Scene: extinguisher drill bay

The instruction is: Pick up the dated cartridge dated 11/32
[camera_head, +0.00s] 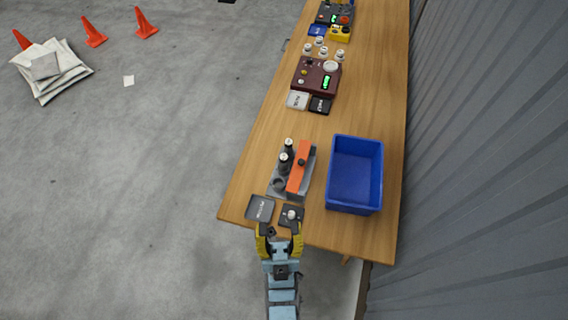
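Small cylinders with pale tops that look like cartridges stand in several places; no date is readable, so I cannot tell which is 11/32. Two dark ones, a rear cartridge (289,145) and a front cartridge (284,161), stand upright in a grey rack (273,190) beside an orange bar (300,166). A round opening in front of them looks empty. Another pale-topped piece (291,213) sits on a small black plate (299,222) at the near table edge. My gripper (280,231) is open at that edge, its yellow fingers apart, just in front of the plate; nothing shows between them.
A blue bin (355,207) stands right of the rack. A grey labelled tray (260,208) lies left of the plate. Farther back are a maroon device (307,85) and several white cylinders (323,51). A corrugated wall (480,150) runs along the right; wood between bin and maroon device is clear.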

